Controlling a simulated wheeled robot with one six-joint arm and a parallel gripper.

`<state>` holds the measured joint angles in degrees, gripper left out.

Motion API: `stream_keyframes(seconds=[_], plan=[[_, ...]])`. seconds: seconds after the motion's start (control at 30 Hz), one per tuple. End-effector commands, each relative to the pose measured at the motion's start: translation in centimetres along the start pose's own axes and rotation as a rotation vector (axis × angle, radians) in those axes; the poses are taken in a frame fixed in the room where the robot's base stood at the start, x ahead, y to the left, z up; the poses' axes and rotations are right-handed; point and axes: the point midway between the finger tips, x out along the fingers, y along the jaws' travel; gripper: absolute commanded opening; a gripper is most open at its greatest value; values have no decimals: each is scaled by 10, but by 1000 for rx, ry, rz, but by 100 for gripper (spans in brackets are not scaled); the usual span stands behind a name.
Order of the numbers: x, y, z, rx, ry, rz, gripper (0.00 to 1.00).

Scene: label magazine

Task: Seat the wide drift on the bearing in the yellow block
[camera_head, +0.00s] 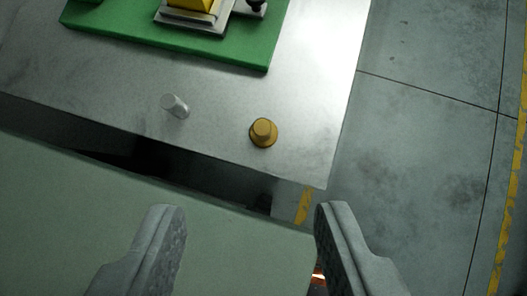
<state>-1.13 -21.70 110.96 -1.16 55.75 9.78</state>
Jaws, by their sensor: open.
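A brass-coloured stepped piece (263,132) with a broad round base stands on the metal table near its front right corner; it looks like the wide drift. A slimmer silver cylinder (174,105) is to its left. The yellow block (192,4) sits on a grey metal base at the top edge, mostly cut off by the frame. The bearing cannot be made out. My gripper (248,222) is open and empty, its two fingers wide apart at the bottom of the view, apart from both pieces.
The yellow block's base rests on a green mat (248,58) on the metal table (310,110). A black knob (256,6) is beside the block. A pale green surface (80,215) fills the lower left, with a dark gap before the table. Open concrete floor (420,150) is at right.

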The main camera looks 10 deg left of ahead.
Motion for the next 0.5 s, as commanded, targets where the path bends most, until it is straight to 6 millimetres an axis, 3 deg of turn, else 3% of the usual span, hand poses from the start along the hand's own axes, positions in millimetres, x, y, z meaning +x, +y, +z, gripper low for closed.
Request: stream_keyframes(seconds=[0.3, 0.5], plan=[[40, -7, -28, 44, -282, 59, 45], [57, -10, -39, 65, -419, 95, 45]])
